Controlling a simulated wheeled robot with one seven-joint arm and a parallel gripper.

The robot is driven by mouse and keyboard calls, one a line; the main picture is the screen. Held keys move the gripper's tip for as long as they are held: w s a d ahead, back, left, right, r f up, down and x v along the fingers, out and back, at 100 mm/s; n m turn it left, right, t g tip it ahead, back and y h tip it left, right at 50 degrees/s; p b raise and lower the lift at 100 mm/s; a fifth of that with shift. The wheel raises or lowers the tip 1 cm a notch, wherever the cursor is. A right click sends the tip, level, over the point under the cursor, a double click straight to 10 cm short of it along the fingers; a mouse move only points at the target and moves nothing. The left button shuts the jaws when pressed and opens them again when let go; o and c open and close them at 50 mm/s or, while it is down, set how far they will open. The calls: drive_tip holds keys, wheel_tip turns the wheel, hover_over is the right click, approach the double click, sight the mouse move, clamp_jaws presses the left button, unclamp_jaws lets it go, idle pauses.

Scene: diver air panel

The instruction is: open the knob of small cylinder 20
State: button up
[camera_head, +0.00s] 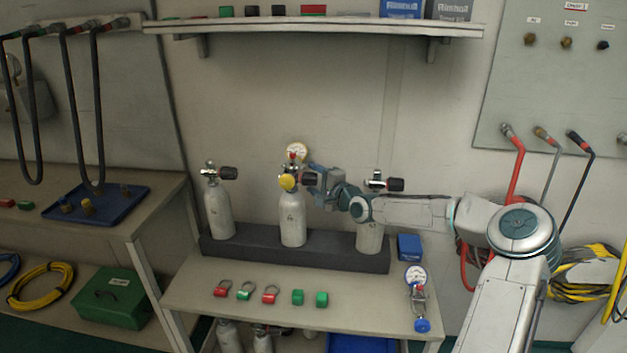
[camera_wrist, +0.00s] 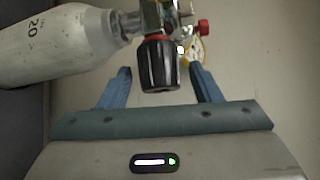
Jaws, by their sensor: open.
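Small cylinder 20 is the white bottle marked "20" (camera_wrist: 50,45), lying sideways in the wrist view. In the head view it is the middle bottle (camera_head: 292,222), upright in the dark rack. Its black knob (camera_wrist: 159,65) sits between the two blue fingers of my gripper (camera_wrist: 160,85) in the wrist view, with room on both sides. In the head view my gripper (camera_head: 318,182) is at the right of the bottle's valve and mostly hides the knob. A gauge (camera_head: 297,152) and a yellow cap (camera_head: 288,182) are on the valve.
Two other white bottles stand in the rack, one at left (camera_head: 218,212) and one at right (camera_head: 369,235) behind my arm. Small red and green tags (camera_head: 270,295) lie on the bench front. A loose gauge (camera_head: 416,276) lies at right. A shelf (camera_head: 320,29) is above.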

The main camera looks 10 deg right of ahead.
drive_tip(key=shift+w+a, duration=0.1)
drive_tip(key=shift+w, duration=0.1)
drive_tip(key=c, duration=1)
drive_tip(key=shift+f+b, duration=0.2)
drive_tip(key=shift+b, duration=0.45)
